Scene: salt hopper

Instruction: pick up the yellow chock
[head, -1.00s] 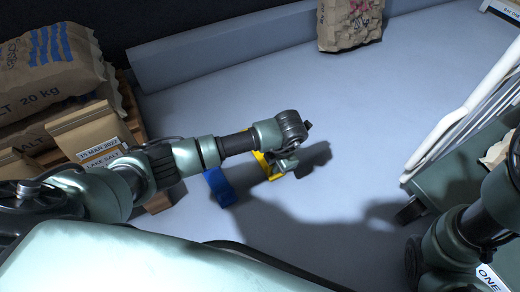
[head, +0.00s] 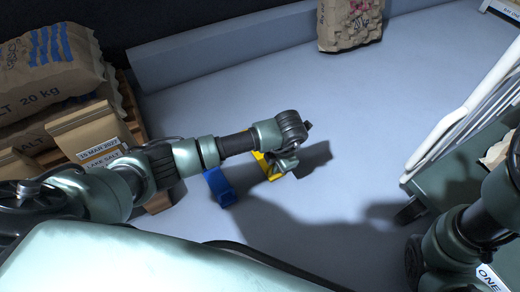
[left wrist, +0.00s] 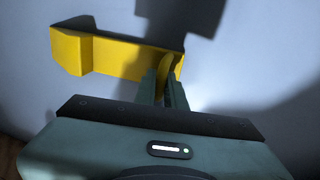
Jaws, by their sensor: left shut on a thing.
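The yellow chock (head: 265,165) is on the grey floor in the head view, partly hidden behind my left gripper. It shows more fully in the left wrist view (left wrist: 110,55), with a raised block at its left end. My left gripper (head: 286,163) is at the chock's right end, its fingers (left wrist: 164,88) shut on that end. I cannot tell whether the chock is clear of the floor. My right arm shows at the right edge of the head view, but its gripper does not show.
A blue chock (head: 219,187) stands on the floor just left of the yellow one. Salt sacks (head: 50,70) and paper bags (head: 90,130) are stacked at the left. A green cart (head: 450,165) stands at the right. A sack (head: 349,24) is at the back.

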